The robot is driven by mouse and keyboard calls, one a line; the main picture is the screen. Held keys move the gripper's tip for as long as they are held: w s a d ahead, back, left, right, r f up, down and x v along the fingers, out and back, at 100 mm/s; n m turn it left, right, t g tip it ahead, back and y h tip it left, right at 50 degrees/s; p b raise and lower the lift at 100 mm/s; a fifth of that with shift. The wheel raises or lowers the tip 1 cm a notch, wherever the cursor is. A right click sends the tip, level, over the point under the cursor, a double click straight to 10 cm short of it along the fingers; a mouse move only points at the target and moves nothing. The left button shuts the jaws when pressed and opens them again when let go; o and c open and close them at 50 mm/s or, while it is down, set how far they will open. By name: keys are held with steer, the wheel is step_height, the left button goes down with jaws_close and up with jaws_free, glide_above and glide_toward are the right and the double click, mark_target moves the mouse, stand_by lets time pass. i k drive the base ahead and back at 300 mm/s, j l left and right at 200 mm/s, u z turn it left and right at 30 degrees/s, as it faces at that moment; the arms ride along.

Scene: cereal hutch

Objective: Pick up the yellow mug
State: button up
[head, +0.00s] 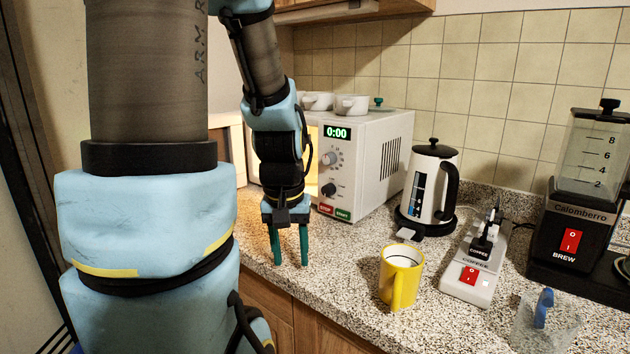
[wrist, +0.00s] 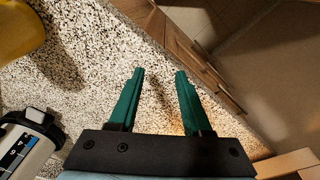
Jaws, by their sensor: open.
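The yellow mug (head: 398,280) stands upright on the speckled counter, right of my gripper, with its handle toward the front. In the wrist view only part of the yellow mug (wrist: 18,28) shows, at the upper left corner. My gripper (head: 288,262) points down near the counter's front edge, left of the mug and apart from it. Its two green fingers are open and empty.
A microwave (head: 375,160) with white cups on top stands behind my gripper. A white kettle (head: 428,190) stands behind the mug. A white switch box (head: 470,280), a coffee brewer (head: 568,225) and a clear container (head: 545,325) stand to its right. Bare counter (head: 335,270) lies between gripper and mug.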

mark_target(400, 269)
steer(key=u, duration=0.8)
steer(key=k+l+u, duration=0.1)
steer(key=k+u, duration=0.6)
steer(key=u, duration=0.2)
steer(key=k+j+u, duration=0.1)
steer(key=k+u, duration=0.35)
steer(key=k+j+u, duration=0.1)
steer(key=k, duration=0.35)
steer(key=k+j, duration=0.25)
steer(key=k, duration=0.2)
steer(key=k+j+u, duration=0.15)
steer(key=k, duration=0.3)
steer(key=l, duration=0.15)
